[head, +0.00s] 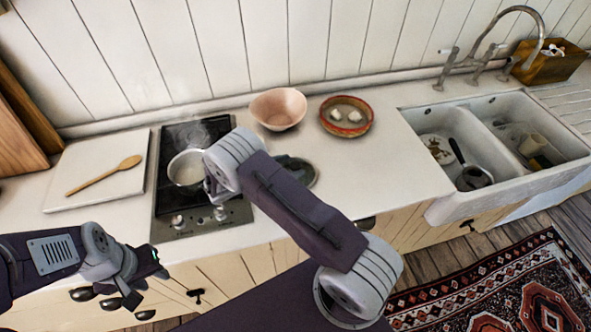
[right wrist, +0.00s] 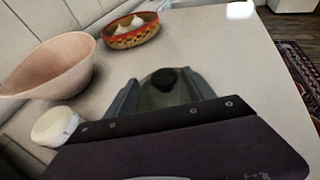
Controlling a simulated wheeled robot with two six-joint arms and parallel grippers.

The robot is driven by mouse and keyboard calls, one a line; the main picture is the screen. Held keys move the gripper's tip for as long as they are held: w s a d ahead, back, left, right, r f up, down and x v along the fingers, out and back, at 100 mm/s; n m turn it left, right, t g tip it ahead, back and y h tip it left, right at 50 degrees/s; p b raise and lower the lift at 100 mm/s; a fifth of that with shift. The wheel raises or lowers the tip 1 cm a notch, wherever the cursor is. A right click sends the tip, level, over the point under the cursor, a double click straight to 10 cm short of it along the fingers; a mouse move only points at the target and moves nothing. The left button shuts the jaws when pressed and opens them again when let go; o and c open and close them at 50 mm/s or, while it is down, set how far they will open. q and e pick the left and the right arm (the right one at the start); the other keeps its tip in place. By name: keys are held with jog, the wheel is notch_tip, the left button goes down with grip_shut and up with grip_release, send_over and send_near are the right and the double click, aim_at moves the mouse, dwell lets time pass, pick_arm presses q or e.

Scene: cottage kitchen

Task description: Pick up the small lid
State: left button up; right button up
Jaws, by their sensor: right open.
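The small lid is a dark, round lid (head: 303,173) on the white counter, just right of the hob, partly hidden by my right arm in the head view. In the right wrist view the lid (right wrist: 160,97) shows with its black knob up. My right gripper (right wrist: 164,92) is open, with one finger on each side of the knob; contact cannot be made out. In the head view the right gripper is hidden behind my arm. My left gripper (head: 145,281) is in front of the counter at the lower left, away from the lid; its jaw opening is unclear.
A steaming pot (head: 187,170) stands on the black hob (head: 165,205). A pink bowl (head: 278,108) and a red-rimmed dish (head: 347,115) stand behind the lid. A wooden spoon (head: 104,175) lies on a white board (head: 75,165). The sink (head: 440,200) is right; the counter before it is clear.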

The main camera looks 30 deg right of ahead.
aim_at(303, 164)
jog(key=d, duration=0.1)
jog(key=d+p, duration=0.1)
jog(key=shift+s+d+f+p, duration=0.15)
jog(key=shift+s+d+p, duration=0.1)
jog(key=shift+d+p, duration=0.15)
jog(key=shift+x, duration=1.15)
jog(key=shift+w+d+f, duration=0.1)
jog(key=shift+w+f, duration=0.1)
jog(key=shift+f, duration=0.15)
jog(key=shift+r, duration=0.1)
jog(key=c, duration=0.7)
grip_shut()
